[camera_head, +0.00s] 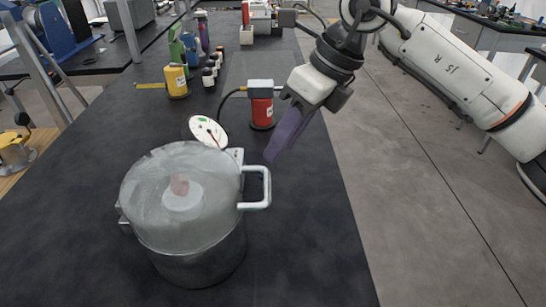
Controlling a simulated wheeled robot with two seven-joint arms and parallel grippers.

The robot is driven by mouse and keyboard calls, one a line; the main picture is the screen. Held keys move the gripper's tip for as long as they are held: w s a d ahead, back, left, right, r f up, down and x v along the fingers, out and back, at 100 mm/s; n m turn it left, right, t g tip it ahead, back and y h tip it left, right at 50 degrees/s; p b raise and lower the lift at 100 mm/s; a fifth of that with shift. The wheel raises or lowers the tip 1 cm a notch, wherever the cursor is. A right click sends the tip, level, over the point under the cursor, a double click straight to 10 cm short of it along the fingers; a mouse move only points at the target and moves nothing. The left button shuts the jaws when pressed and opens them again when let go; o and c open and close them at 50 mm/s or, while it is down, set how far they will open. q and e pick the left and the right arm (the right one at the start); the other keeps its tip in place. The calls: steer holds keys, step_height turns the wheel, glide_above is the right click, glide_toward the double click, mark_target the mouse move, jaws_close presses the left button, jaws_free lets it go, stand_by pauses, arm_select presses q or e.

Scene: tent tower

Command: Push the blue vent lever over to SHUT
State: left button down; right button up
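I cannot make out a blue vent lever in this view. A large metal pot (197,262) with a domed grey lid (150,195) stands on the dark bench, with a pale loop handle (267,190) on its right. A round white dial (207,131) with a needle stands just behind the pot; a small pale part (236,154) beside it is partly hidden by the lid. My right gripper (270,158) has purple fingers pointing down, a little behind and above the pot's handle. They overlap from this side, so their opening is hidden. My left gripper is not in view.
A red canister (262,113) with a pale top and black hose stands just left of my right gripper. A yellow canister (176,82) and several small bottles stand farther back. The dark bench (310,230) is clear right of the pot, up to its right edge.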

steer(key=shift+v, duration=1.7)
